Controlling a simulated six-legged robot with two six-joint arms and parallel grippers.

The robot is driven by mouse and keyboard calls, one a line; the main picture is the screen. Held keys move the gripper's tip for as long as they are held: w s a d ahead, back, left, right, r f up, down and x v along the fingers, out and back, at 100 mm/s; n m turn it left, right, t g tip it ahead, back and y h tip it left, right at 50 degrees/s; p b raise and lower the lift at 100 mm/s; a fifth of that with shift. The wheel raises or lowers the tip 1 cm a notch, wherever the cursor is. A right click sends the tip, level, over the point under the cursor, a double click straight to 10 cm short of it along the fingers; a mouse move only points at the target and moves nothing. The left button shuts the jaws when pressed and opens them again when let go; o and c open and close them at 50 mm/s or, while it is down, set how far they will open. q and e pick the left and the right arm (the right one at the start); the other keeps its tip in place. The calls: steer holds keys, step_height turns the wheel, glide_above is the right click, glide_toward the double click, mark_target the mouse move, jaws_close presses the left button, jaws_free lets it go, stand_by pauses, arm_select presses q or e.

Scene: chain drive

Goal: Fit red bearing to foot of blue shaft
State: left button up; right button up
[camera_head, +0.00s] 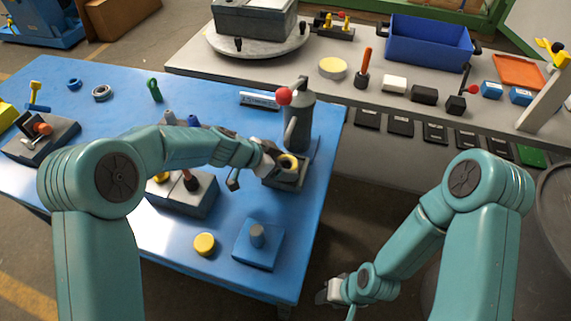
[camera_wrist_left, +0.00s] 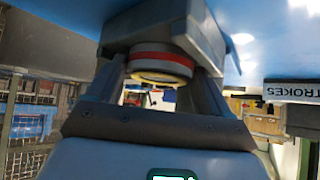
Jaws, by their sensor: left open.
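My left gripper (camera_head: 277,163) is at the dark base of the grey press on the blue table. Its fingers are open on either side of a short round part with a red band (camera_wrist_left: 162,63), seen in the left wrist view; I cannot tell if they touch it. A yellow ring (camera_head: 290,162) shows there in the head view. Blue-topped pegs (camera_head: 193,120) stand behind my left arm, partly hidden; I cannot tell which is the blue shaft. My right gripper (camera_head: 335,290) is low, off the table's right side, away from the parts; its jaws are unclear.
The grey press (camera_head: 299,122) with a red ball knob stands close to my left gripper. A grey block (camera_head: 185,196), a yellow disc (camera_head: 204,244) and a blue plate with a stub (camera_head: 258,244) are in front. A grey bench (camera_head: 340,92) holds a blue bin (camera_head: 428,45).

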arm_select(q)
steer(key=c, duration=1)
steer(key=shift+o, duration=0.2)
steer(key=shift+r, duration=0.1)
arm_select(e)
steer(key=shift+f, duration=0.1)
